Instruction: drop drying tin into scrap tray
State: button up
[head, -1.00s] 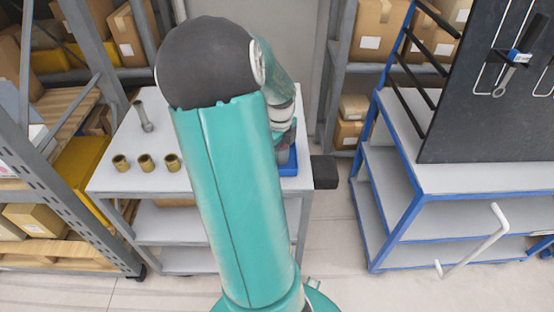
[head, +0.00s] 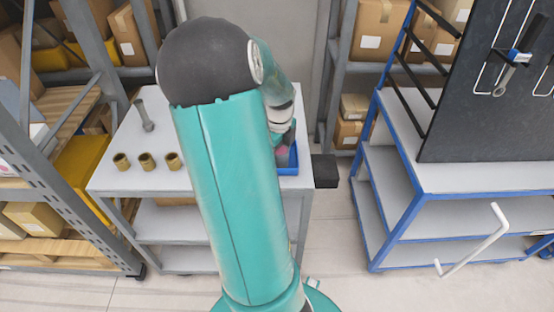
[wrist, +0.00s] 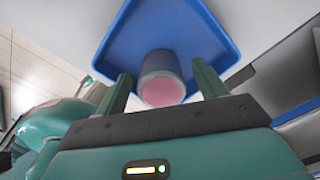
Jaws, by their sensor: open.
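The tin (wrist: 161,78) is a grey cylinder with a pink end, seen in the wrist view over the floor of the blue scrap tray (wrist: 114,42). Its pink end faces the camera. I cannot tell whether it rests on the tray floor. My gripper (wrist: 160,70) is open, with one finger on each side of the tin and a gap visible on both sides. In the head view the tray (head: 289,171) sits at the right end of the grey table, mostly hidden behind my arm, and a small pink patch shows there.
Three brass-coloured cups, including the middle cup (head: 146,162), and a grey bolt-like part (head: 145,115) stand on the left of the grey table (head: 120,182). A blue-framed bench (head: 465,178) with a dark tool board (head: 490,110) is at right. Shelves flank the table.

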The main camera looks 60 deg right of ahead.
notch_tip(320, 180, up, 13)
dwell(0.3)
dwell(0.5)
jog(key=w+a+r+n+t, duration=0.25)
jog(key=w+a+n, duration=0.35)
jog(key=a+n, duration=0.45)
jog(key=w+a+r+n+t, duration=0.1)
jog(key=w+a+r+n, duration=0.2)
jog(key=w+a+n, duration=0.7)
jog(key=s+a+n+t, duration=0.1)
jog(key=s+a+n, duration=0.3)
jog(key=a+n, duration=0.4)
jog(key=s+a+n+t, duration=0.1)
jog(key=s+a+n, duration=0.4)
jog(key=a+n, duration=0.4)
jog(key=a+r, duration=0.1)
jog(key=a, duration=0.4)
